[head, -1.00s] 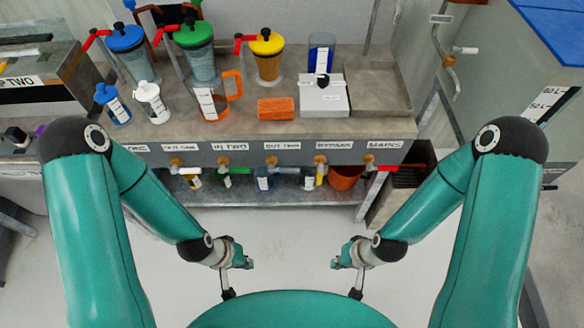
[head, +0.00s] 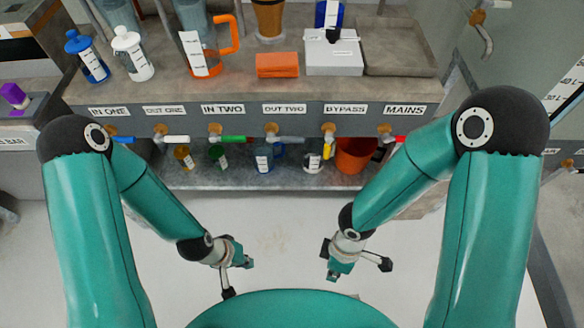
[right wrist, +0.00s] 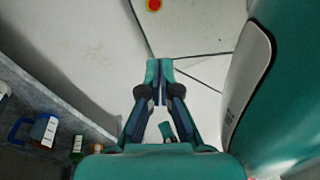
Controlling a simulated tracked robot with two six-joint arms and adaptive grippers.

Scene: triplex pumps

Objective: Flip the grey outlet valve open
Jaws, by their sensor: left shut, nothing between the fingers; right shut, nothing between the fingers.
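The grey outlet valve handle (head: 291,140) sits under the OUT TWO label (head: 284,108) on the bench front. It points sideways to the right from its brass body (head: 271,130). My left gripper (head: 248,262) is shut and empty, below and left of the valve, apart from it. My right gripper (head: 333,275) is shut and empty, below and right of the valve, also apart. In the right wrist view its closed fingers (right wrist: 160,72) point over bare floor, and the grey valve does not show there.
Neighbouring handles are green (head: 234,139) on the left and yellow (head: 327,150), pointing down, on the right. A lower shelf (head: 225,178) holds bottles and an orange bucket (head: 355,155). The floor (head: 285,235) between my grippers and the shelf is clear.

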